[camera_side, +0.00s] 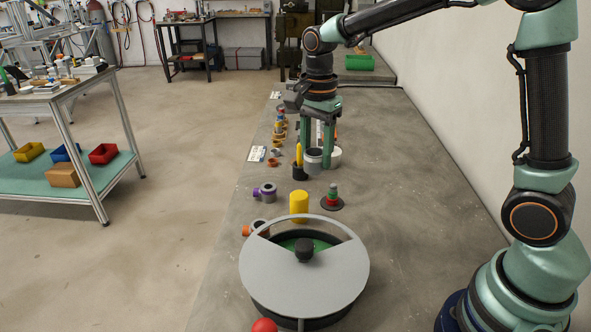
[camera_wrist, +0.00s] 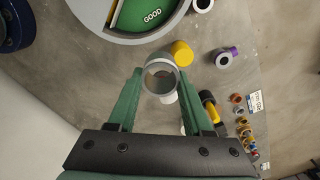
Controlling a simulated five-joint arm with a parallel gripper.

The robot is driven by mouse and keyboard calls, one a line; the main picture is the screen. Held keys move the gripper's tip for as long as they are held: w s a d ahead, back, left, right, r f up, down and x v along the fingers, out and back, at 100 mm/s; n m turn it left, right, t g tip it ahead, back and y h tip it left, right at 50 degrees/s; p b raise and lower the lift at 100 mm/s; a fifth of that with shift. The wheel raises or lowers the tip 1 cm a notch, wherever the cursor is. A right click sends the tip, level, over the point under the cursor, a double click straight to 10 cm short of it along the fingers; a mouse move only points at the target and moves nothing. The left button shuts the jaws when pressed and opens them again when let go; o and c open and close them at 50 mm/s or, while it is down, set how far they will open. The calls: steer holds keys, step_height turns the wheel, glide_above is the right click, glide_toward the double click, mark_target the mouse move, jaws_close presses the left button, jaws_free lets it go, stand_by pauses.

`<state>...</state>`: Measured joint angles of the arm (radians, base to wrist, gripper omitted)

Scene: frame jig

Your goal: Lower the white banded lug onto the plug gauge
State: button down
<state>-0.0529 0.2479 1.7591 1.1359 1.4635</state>
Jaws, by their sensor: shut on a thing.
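My gripper (camera_side: 316,163) points down and its green fingers are shut on the white banded lug. The lug is a grey ring (camera_side: 313,161) with a white boss (camera_side: 334,157) on its far side. In the wrist view the ring (camera_wrist: 160,77) sits between the fingertips, bore facing the camera, the white boss below it. The plug gauge (camera_side: 332,196) stands upright nearer the side camera: a green and red post on a dark round base. The lug appears apart from it. In the wrist view the gauge is not clearly visible, perhaps behind the lug.
A yellow cylinder (camera_side: 299,203) stands left of the gauge. A black cup with a yellow tool (camera_side: 299,171) is beside the lug. Purple-banded (camera_side: 265,192) and orange-banded (camera_side: 256,228) lugs lie left. A round lidded bin (camera_side: 264,272) is in front. The bench right of the gauge is clear.

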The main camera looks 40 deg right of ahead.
steer(key=w+d+f+m, duration=0.2)
steer(key=d+f, duration=0.1)
steer(key=d, duration=0.3)
steer(key=w+d+f+m, duration=0.1)
steer(key=w+d+f, duration=0.1)
steer(key=d, duration=0.3)
glide_above(335, 189)
steer(key=shift+w+d+f, duration=0.15)
steer(key=shift+f, duration=0.7)
steer(key=shift+w+d+f, duration=0.15)
steer(key=shift+f, duration=0.75)
steer(key=shift+w+d+f, duration=0.15)
steer(key=shift+f, duration=0.7)
steer(key=shift+f, duration=0.25)
steer(key=shift+f, duration=0.35)
steer(key=shift+f, duration=1.05)
steer(key=shift+f, duration=0.35)
steer(key=shift+f, duration=0.3)
steer(key=shift+f, duration=0.35)
steer(key=shift+f, duration=0.85)
